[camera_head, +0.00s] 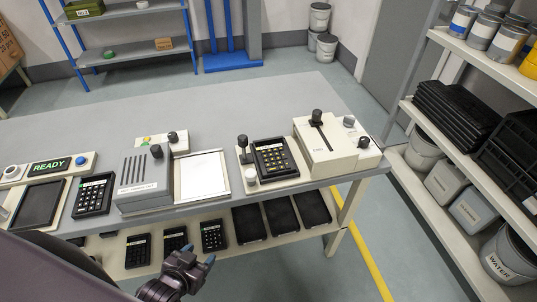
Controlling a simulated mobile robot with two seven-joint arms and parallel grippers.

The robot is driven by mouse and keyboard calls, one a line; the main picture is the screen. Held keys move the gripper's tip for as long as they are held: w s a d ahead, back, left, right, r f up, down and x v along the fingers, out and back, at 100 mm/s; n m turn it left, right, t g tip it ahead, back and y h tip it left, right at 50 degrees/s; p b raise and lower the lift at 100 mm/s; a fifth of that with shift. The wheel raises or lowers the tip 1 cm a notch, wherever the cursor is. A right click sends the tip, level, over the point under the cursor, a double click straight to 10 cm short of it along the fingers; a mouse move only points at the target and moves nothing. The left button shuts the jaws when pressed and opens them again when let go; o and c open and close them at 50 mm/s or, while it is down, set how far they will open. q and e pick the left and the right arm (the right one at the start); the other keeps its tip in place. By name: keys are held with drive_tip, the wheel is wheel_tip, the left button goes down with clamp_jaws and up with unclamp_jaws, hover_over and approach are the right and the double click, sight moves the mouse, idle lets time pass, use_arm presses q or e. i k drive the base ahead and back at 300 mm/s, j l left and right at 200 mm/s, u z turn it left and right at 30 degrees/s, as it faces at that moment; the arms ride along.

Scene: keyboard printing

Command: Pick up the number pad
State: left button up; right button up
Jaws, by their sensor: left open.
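Several black number pads are in view. Another number pad (93,195) lies on the table at the left. One with yellowish keys (272,158) sits in a light fixture right of the middle. My left gripper (202,264) is open at the bottom, in front of the lower shelf and just below the row of pads in the picture. No pad shows between its fingers. My right gripper is out of view.
Dark flat plates (282,215) lie right of the pads on the lower shelf (262,241). On the grey table (226,104) stand a grey box machine (145,180), a white lever machine (335,150) and a READY sign (50,166). A loaded rack stands at the right.

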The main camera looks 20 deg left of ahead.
sight(274, 159)
drive_tip(key=i+l+u, duration=0.1)
drive_tip(key=l+u, duration=0.15)
drive_tip(key=u, duration=0.25)
drive_tip(key=l+u, duration=0.3)
drive_tip(key=u, duration=0.2)
drive_tip(key=l+u, duration=0.3)
drive_tip(key=l, duration=0.65)
drive_tip(key=l+u, duration=0.1)
drive_tip(key=l, duration=1.3)
